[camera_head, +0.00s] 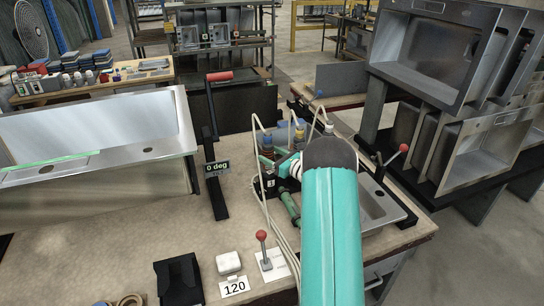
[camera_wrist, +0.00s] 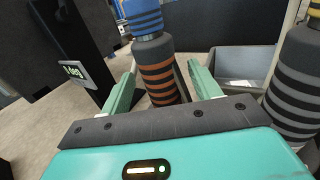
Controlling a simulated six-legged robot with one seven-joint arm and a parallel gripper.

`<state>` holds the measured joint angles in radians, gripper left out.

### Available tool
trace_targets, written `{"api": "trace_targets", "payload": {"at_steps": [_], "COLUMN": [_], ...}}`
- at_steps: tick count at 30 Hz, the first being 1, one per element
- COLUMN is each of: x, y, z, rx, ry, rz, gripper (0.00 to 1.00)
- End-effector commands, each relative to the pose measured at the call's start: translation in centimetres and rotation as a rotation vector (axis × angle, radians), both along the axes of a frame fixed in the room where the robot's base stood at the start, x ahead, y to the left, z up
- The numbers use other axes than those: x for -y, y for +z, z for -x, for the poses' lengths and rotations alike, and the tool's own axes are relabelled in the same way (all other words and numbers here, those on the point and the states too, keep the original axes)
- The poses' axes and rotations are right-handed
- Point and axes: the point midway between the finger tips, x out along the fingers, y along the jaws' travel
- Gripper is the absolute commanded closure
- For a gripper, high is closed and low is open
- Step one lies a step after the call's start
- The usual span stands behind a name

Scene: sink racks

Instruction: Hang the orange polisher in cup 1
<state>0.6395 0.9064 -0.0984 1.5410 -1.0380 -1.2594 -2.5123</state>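In the wrist view, a dark grey polisher with orange bands (camera_wrist: 157,75) and a blue top stands slightly tilted between the two teal fingers of my gripper (camera_wrist: 160,88). The fingers are apart, with a gap visible on each side of the polisher. Its lower end is hidden behind the gripper body. In the head view my teal arm hides much of this area. Several tools with coloured parts (camera_head: 266,146) are crowded left of the arm's dark joint. A black block with small white labels (camera_head: 268,185) stands there. I cannot tell which cup is cup 1.
A second grey-banded polisher with a yellow top (camera_wrist: 295,85) stands close on the right. A grey bin (camera_wrist: 245,65) is behind.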

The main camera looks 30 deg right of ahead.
Motion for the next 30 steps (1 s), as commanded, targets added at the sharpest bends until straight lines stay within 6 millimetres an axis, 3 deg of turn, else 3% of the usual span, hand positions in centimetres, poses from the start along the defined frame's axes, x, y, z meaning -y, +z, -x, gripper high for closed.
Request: {"api": "trace_targets", "payload": {"at_steps": [6,10,24,30], "x": [0.1,0.5,3.0,3.6], "y": [-0.3,-0.2,-0.2,-0.2], "z": [0.3,1.5,10.9,13.1], "rx": [-0.005,-0.005,-0.002,-0.001], "ry": [-0.001,-0.003,-0.002,-0.001], "rz": [-0.001,0.0,0.0,-0.001], "gripper": [0.38,0.38,0.38,0.38]}}
